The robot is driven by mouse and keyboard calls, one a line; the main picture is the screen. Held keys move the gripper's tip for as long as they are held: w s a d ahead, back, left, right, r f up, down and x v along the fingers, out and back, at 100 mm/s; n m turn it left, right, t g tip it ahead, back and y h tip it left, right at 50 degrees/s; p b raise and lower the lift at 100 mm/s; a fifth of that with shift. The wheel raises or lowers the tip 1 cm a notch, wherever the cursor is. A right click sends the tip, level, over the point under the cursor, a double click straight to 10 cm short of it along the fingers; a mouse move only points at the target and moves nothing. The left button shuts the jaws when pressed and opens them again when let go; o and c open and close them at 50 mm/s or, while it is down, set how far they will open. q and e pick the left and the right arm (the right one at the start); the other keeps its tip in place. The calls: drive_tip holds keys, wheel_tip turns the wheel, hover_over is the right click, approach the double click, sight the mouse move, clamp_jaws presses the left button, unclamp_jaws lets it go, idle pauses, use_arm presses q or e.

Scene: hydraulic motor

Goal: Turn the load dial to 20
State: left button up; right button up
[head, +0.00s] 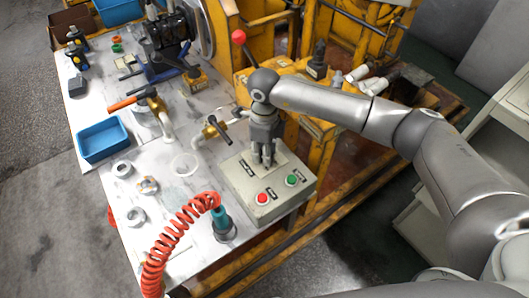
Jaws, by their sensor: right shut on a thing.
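A grey control box (243,192) stands at the table's right front edge. It has a red button (262,198) and a green button (292,180) on its top. My right gripper (264,160) points down at the back part of the box top, behind the buttons. Its fingers are shut on the load dial, which they hide almost wholly. The dial's setting and scale cannot be read from here. My left gripper is not in view.
A red coiled hose (180,222) rises at the table's front. A pipe with a valve (212,130) is close left of my right gripper. A blue tray (102,139) and metal rings (122,169) lie farther left. Yellow machine framing (325,120) stands behind the box.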

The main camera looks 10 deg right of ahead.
drive_tip(key=shift+m+b, duration=0.6)
drive_tip(key=shift+m, duration=1.6)
drive_tip(key=o, duration=1.1)
wheel_tip(320, 180, up, 12)
drive_tip(key=shift+r, duration=0.1)
